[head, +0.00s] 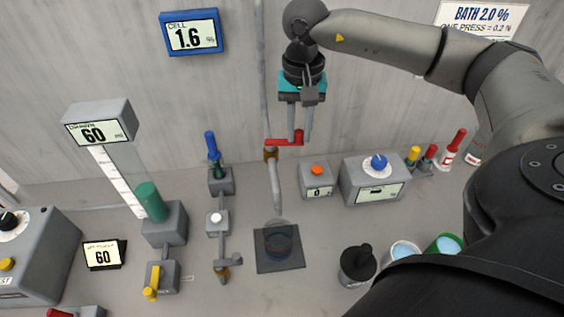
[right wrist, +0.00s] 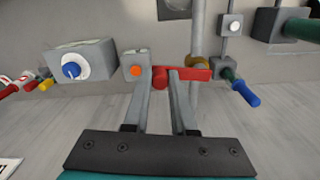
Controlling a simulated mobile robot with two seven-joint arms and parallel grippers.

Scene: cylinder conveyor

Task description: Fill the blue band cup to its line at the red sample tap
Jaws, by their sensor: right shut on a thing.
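The red tap handle (head: 284,142) sits on a brass valve, with a grey spout (head: 275,185) hanging down below it. My right gripper (head: 299,138) is at the right end of this handle and shut on it. The right wrist view shows the red handle (right wrist: 192,74) between and beside the fingertips (right wrist: 167,76). My left gripper is not in view.
A blue-handled tap (head: 212,146) and a green-handled cylinder station (head: 153,203) stand left. The upper display (head: 95,131) reads 60; the cell display (head: 190,37) reads 1.6. An orange-button box (head: 316,181) and blue-knob box (head: 376,180) stand right. A black lidded pot (head: 357,264) and cups stand front right.

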